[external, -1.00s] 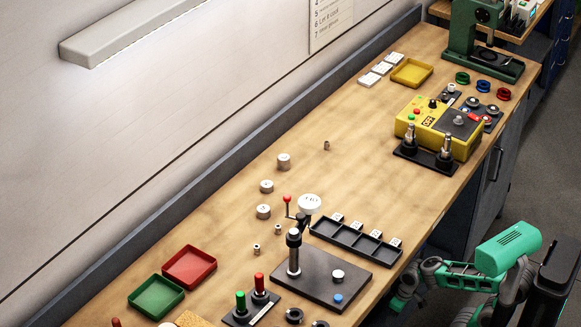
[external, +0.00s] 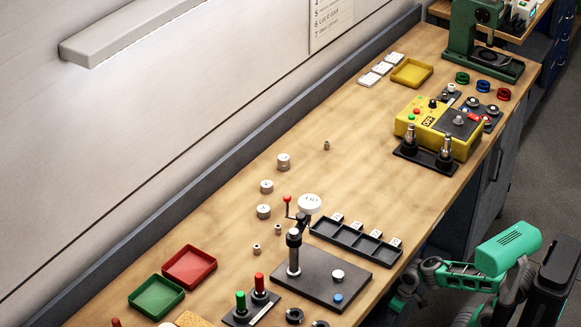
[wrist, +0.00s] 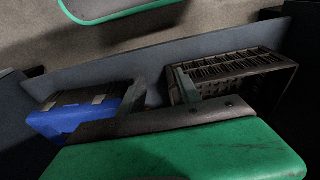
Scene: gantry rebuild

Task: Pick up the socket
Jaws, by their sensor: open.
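Several small silver metal cylinders stand on the wooden bench in the external view. The smaller ones are a lone piece (external: 326,145) at the back middle and two pieces (external: 278,229) (external: 256,249) left of the black press stand. Which of them is the socket I cannot tell. My gripper (wrist: 160,78) shows in the wrist view with its two grey fingers apart and nothing between them. In the external view my green arm is folded beyond the bench's front edge at lower right, well away from the cylinders; its fingers cannot be made out there.
Larger cylinders (external: 263,211) stand near the small ones. A press (external: 335,281), a black tray (external: 351,247) and a yellow control box (external: 462,136) line the bench front. Red (external: 190,267) and green (external: 156,298) trays lie at left. Blue (wrist: 60,122) and dark (wrist: 285,80) crates show in the wrist view.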

